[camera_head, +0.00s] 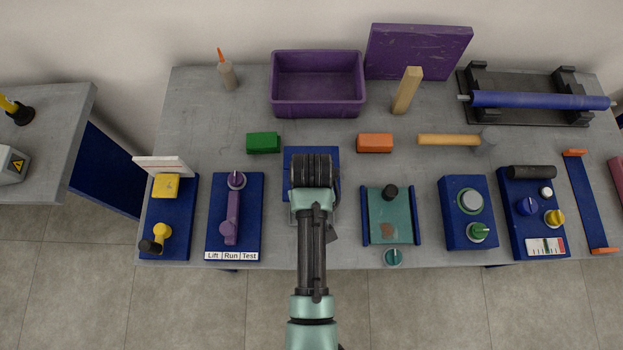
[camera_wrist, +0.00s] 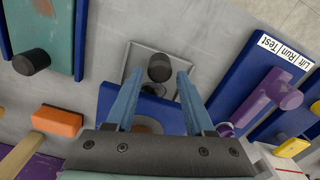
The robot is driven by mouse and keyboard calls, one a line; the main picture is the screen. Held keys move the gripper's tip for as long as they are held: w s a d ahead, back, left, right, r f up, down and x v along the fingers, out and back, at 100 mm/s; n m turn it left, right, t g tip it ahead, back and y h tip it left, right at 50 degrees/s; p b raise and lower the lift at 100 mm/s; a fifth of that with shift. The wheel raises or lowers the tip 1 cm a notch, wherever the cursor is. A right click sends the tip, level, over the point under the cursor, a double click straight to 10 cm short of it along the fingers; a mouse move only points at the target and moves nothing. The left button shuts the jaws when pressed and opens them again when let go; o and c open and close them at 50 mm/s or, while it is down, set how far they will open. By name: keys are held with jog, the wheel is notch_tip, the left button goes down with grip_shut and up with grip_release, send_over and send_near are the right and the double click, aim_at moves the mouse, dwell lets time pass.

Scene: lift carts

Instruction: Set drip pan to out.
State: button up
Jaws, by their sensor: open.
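The grey square pan (camera_wrist: 137,62), which looks like the drip pan, has an upright black knob (camera_wrist: 159,67). In the wrist view it extends past the edge of a blue base panel (camera_wrist: 112,102) on the table's front side. In the head view the blue panel (camera_head: 297,158) shows behind my arm, and a sliver of the pan's rim shows beside it. My gripper (camera_wrist: 157,76) is open, with its two blue fingers on either side of the knob as seen from the wrist. I cannot tell whether they touch it. The gripper hides most of the pan in the head view.
A purple-lever panel labelled Lift, Run, Test (camera_head: 246,185) stands left. A teal plate (camera_head: 378,215) between blue rails, with its own black knob, stands right. Green (camera_head: 263,143) and orange (camera_head: 375,143) blocks and a purple bin (camera_head: 317,108) lie behind.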

jog(key=shift+f, duration=1.3)
jog(key=shift+c, duration=0.3)
grip_shut()
jog(key=shift+w, duration=0.1)
jog(key=shift+r, duration=0.1)
